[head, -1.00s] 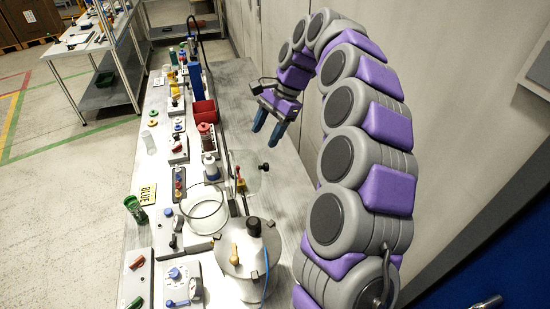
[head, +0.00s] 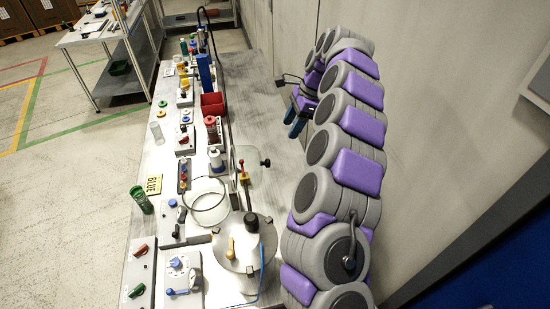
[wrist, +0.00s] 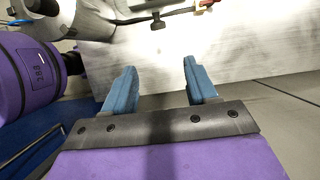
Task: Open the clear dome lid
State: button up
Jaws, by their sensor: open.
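A round clear glass piece (head: 207,204) sits on the bench in the middle of the head view; it looks like the dome, but I cannot tell its lid edge from its body. Behind it stands a clear panel (head: 250,157) with a black knob (head: 265,162) on its right side. My gripper (head: 295,121) is up and to the right of both, close to the wall and apart from them. In the wrist view its two blue fingers (wrist: 160,70) are spread with nothing between them. The dome is not identifiable in the wrist view.
The bench's right strip (head: 262,110) is bare, with the wall beyond.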

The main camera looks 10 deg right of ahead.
send_near(267, 160)
jog(key=a+f, duration=0.1)
jog(key=x, duration=0.8)
jog(key=shift+d+f, duration=0.3)
jog(key=shift+d, duration=0.05)
jog(key=shift+a, duration=0.25)
jog(key=shift+d, duration=0.7)
jog(key=c, duration=0.5)
jog(key=shift+a, duration=0.2)
grip_shut()
